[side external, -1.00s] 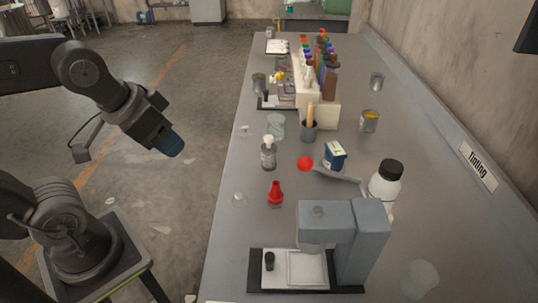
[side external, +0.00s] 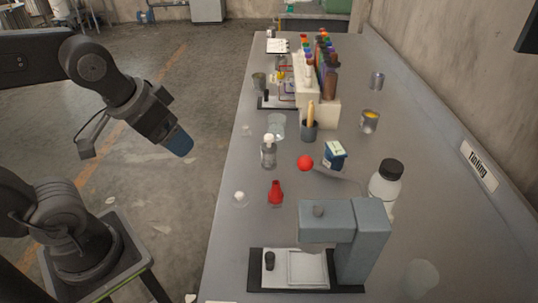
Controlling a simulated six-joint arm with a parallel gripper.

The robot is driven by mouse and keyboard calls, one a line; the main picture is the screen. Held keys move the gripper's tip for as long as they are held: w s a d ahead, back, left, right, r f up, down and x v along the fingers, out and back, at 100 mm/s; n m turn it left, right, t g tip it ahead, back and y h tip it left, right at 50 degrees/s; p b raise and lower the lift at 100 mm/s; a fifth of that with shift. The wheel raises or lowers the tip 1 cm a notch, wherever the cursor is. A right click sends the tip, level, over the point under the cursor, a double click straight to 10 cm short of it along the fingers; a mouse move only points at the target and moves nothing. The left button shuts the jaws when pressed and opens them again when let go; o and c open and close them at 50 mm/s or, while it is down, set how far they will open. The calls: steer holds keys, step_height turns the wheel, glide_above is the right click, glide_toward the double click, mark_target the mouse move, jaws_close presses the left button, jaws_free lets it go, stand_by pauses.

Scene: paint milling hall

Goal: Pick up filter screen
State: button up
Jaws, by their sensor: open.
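My gripper (side external: 179,145), at the blue-tipped end of my dark arm, hangs over the floor left of the bench (side external: 225,225). It is apart from everything on the bench, and it is open, with nothing seen in it. I cannot single out the filter screen with certainty. Small pale pieces lie near the bench's left edge: one (side external: 240,198) beside the red squeeze bottle (side external: 276,193) and a fainter one (side external: 246,130) farther back. Both are too small to make out.
A grey machine (side external: 363,240) stands at the front. A white bottle with black cap (side external: 385,185), a red ball (side external: 305,163), a blue box (side external: 335,154), a pump bottle (side external: 268,154) and a dark cup (side external: 309,130) crowd the middle. A bottle rack (side external: 318,110) stands behind.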

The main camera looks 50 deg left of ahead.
steer(key=w+n+g+y, duration=0.1)
steer(key=w+n, duration=0.3)
steer(key=w, duration=0.7)
steer(key=n+g+y, duration=0.1)
steer(key=n+y, duration=0.1)
steer(key=n, duration=0.2)
glide_toward(269, 141)
steer(key=x, duration=0.7)
steer(key=shift+a+f, duration=0.1)
steer(key=shift+a, duration=0.15)
steer(key=shift+x, duration=2.85)
steer(key=shift+s+d, duration=0.1)
steer(key=shift+d, duration=0.1)
steer(key=shift+c, duration=0.3)
steer(key=c, duration=1.1)
